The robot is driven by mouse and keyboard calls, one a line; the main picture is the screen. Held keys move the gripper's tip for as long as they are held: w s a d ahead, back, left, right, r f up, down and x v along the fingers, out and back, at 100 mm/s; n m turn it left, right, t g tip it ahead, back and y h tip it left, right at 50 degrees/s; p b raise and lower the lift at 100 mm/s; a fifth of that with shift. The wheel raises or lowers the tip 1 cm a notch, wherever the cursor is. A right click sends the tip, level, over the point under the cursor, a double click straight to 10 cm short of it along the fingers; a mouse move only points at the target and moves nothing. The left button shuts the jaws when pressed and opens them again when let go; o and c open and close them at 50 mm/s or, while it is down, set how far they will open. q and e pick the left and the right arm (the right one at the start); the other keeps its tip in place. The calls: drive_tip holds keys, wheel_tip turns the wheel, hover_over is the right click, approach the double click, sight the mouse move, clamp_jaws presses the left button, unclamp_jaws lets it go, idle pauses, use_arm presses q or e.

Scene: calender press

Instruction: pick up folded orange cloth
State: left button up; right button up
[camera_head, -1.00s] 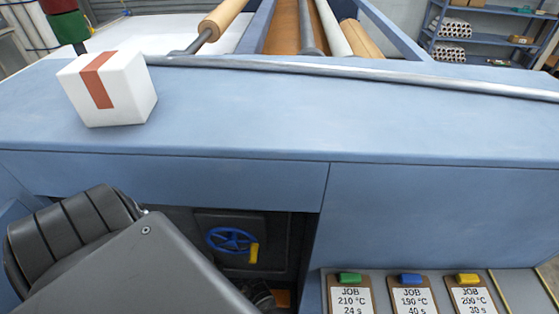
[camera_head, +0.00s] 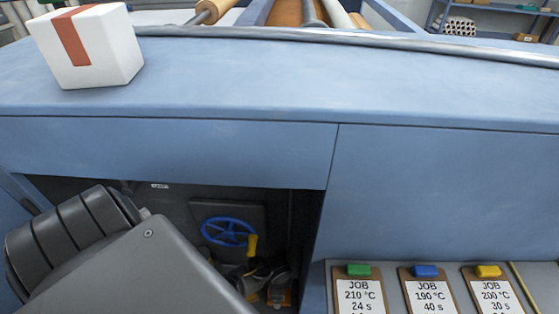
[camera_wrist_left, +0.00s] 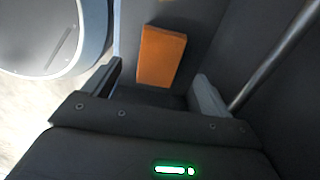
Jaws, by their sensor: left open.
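The folded orange cloth (camera_wrist_left: 161,56) shows in the left wrist view as a small upright-looking block ahead of my left gripper (camera_wrist_left: 158,76). The two fingers are apart, one to each side of the picture, with the cloth showing in the gap between them. I cannot tell how far ahead of the fingertips it is. In the head view my left gripper (camera_head: 264,280) is low inside the dark recess under the blue machine, and a bit of orange (camera_head: 286,298) shows beside it, mostly hidden. My right gripper is in neither view.
The recess has a blue handwheel (camera_head: 229,232) with a yellow handle on its back wall. A white box with a red stripe (camera_head: 88,46) stands on the blue machine top (camera_head: 300,85). Job clipboards (camera_head: 362,295) lie at lower right. A metal rod (camera_wrist_left: 275,55) runs right of the fingers.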

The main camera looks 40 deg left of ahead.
sight(287, 303)
use_arm(q)
drive_tip(key=shift+f, duration=0.15)
drive_tip(key=f, duration=0.2)
drive_tip(key=f+b, duration=0.1)
drive_tip(key=f, duration=0.1)
drive_tip(key=shift+s+a+f, duration=0.1)
drive_tip(key=shift+a+f, duration=0.1)
drive_tip(key=shift+f, duration=0.25)
drive_tip(key=c, duration=1.1)
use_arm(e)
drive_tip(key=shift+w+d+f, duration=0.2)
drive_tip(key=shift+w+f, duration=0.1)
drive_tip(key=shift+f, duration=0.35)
